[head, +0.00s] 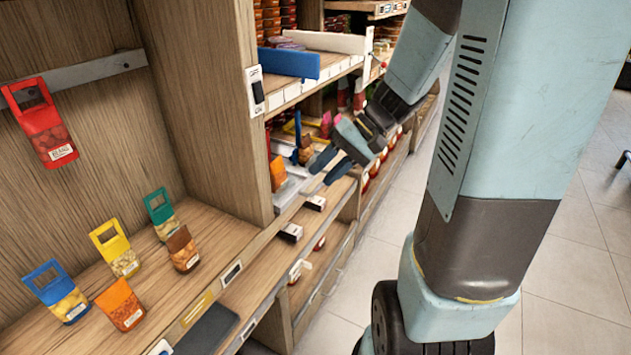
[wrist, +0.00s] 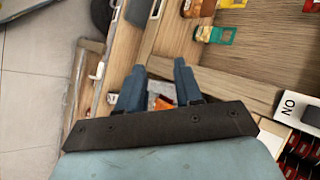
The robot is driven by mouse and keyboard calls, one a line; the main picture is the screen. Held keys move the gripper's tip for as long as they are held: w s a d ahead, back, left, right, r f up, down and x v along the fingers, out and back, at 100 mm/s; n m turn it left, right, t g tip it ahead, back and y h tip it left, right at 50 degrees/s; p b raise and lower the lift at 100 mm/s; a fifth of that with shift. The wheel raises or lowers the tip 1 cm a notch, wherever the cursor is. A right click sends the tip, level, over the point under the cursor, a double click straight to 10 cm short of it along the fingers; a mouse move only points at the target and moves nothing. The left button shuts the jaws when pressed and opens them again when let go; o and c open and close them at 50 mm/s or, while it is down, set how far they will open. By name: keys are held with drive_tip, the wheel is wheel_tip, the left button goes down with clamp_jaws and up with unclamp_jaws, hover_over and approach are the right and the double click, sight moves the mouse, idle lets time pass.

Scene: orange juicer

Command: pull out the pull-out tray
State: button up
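A pale grey tray-like piece (head: 291,184) lies at the front of the middle shelf bay in the head view; I cannot tell for certain that it is the pull-out tray. An orange packet (head: 277,173) stands by it. My gripper (head: 327,164) is open at the front of this bay, just right of the grey piece, its fingers pointing toward the lower left. In the wrist view my gripper (wrist: 158,68) shows two blue fingers spread apart, with nothing held. A bit of orange (wrist: 163,103) shows between them, below the wooden shelf edge. Contact with the tray cannot be seen.
A wooden upright (head: 215,90) divides the bays. Several coloured packets, one of them yellow (head: 114,248), stand on the left shelf. A dark flat panel (head: 207,332) lies below it. A blue divider (head: 288,63) sits on the shelf above.

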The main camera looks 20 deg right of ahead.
drive_tip(key=w+d+f+m+t+y, duration=0.45)
drive_tip(key=w+d+f, duration=0.25)
drive_tip(key=w+f, duration=0.2)
drive_tip(key=m+t+h, duration=0.3)
drive_tip(key=t, duration=0.3)
approach(322, 185)
drive_tip(key=x, duration=1)
drive_tip(key=shift+w+d+f, duration=0.15)
drive_tip(key=shift+w+f, duration=0.1)
drive_tip(key=shift+w, duration=0.3)
clamp_jaws()
